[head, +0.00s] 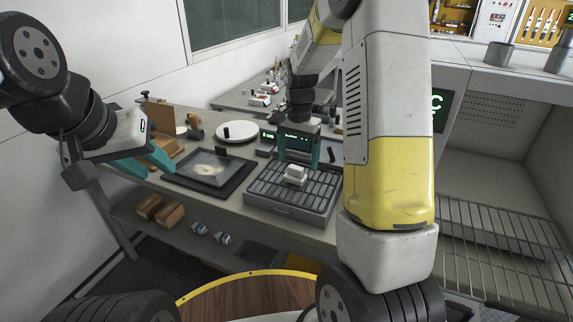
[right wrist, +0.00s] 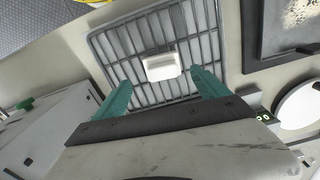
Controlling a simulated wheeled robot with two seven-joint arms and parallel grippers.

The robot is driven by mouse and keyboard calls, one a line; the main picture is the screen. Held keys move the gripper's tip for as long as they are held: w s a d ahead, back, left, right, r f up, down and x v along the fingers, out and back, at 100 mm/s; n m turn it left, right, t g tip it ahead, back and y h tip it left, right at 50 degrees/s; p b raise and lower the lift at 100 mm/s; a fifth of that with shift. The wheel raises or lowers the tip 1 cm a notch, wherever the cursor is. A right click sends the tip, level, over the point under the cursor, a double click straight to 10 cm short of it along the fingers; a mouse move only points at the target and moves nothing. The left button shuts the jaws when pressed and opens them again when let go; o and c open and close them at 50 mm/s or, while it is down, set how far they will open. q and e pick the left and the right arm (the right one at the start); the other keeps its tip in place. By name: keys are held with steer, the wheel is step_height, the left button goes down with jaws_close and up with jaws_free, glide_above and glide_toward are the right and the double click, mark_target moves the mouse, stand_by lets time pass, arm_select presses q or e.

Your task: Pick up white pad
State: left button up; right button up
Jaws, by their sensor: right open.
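The white pad (head: 295,175) is a small white block lying on the dark grid rack (head: 262,198) on the bench. In the right wrist view the pad (right wrist: 162,66) lies between and a little beyond my right gripper's teal fingertips, and the fingers do not touch it. My right gripper (head: 298,163) is open and empty, pointing down above the pad. My left gripper (head: 157,170) is at the left, beside the dark tray. Its teal fingers appear apart with nothing between them.
A dark square tray (head: 235,185) with a pale stained plate lies left of the rack. A white round plate (head: 237,131) and a device with a green display (head: 268,136) stand behind. Brown boxes (head: 170,216) sit on the lower shelf. A chamber with wire shelves (head: 500,240) is at the right.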

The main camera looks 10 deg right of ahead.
mark_target(296, 167)
steer(key=f, duration=0.5)
steer(key=shift+w+a, duration=0.1)
steer(key=shift+a, duration=0.15)
steer(key=c, duration=1.5)
step_height(296, 167, up, 10)
steer(key=shift+r, duration=0.1)
